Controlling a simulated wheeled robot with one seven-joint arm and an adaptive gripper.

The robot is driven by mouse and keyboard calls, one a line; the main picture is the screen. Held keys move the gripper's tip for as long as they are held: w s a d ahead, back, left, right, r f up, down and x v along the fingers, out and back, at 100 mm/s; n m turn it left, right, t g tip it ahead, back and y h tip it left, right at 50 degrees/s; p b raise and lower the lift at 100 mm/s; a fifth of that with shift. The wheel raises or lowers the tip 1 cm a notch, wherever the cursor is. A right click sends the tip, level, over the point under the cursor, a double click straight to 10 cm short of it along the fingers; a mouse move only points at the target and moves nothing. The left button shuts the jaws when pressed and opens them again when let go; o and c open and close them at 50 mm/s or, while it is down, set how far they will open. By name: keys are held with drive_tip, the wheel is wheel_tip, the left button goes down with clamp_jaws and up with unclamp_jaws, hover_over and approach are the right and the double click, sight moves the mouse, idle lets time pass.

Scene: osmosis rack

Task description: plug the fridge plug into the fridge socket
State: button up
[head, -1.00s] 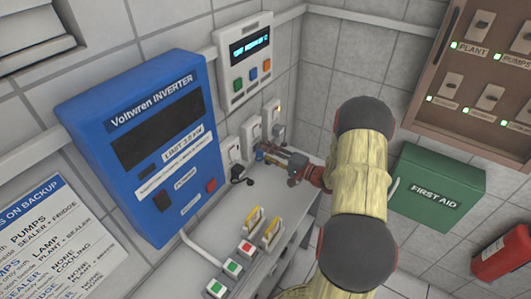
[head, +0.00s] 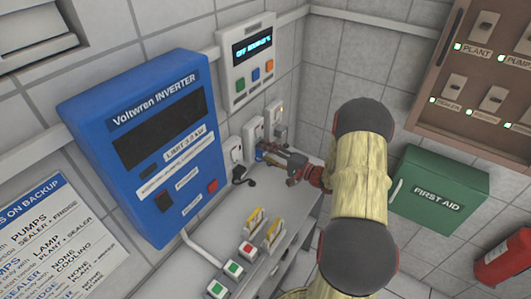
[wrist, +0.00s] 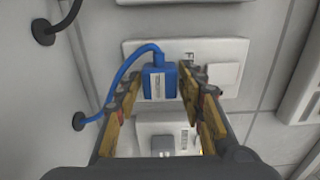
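The blue fridge plug (wrist: 157,84) is in the middle of the wrist view, with its blue cable looping left to a dark wall grommet. It stands in front of a white socket plate (wrist: 226,52); whether it is seated there is hidden. My gripper (wrist: 160,82) has its two fingers on either side of the plug, with narrow gaps seeming to show beside it. In the head view, my gripper (head: 268,160) reaches in from the right to the wall sockets (head: 253,131), and the plug is a small blue spot (head: 259,156) at its fingertips.
A blue inverter (head: 160,150) is on the wall at left, with a control panel (head: 250,64) above the sockets. A shelf (head: 286,208) below carries yellow-handled switches and buttons. A second white socket (wrist: 168,124) sits below the plug. A green first-aid box (head: 440,188) is at right.

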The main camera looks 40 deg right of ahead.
drive_tip(key=shift+o, duration=1.4)
drive_tip(key=v, duration=1.2)
